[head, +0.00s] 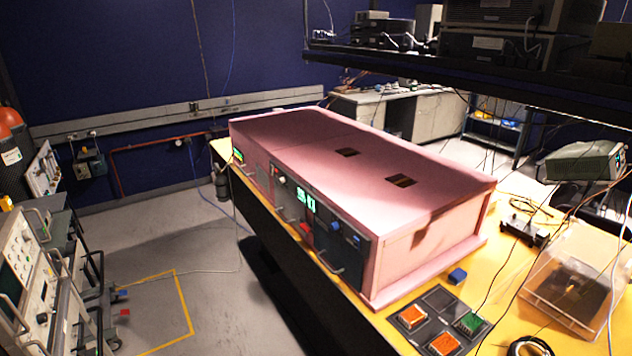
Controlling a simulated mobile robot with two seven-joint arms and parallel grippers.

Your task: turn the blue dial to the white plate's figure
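A long pink foam enclosure (345,160) stands on the yellow bench, its dark front panel facing lower left. A small blue part (335,225), which may be the blue dial, sits near the top of the panel's right section. A second small blue part (357,240) is to its right. Their pointers and any scale are too small to read. A lit green display (306,199) shows figures I cannot read surely. I cannot make out a white plate with a figure. Neither of my grippers is in view.
A dark tray (439,297) with orange and green blocks lies at the bench's near end. A clear box (575,285) and loose cables are at right. A metal handle (330,262) projects from the panel; the floor before it is open.

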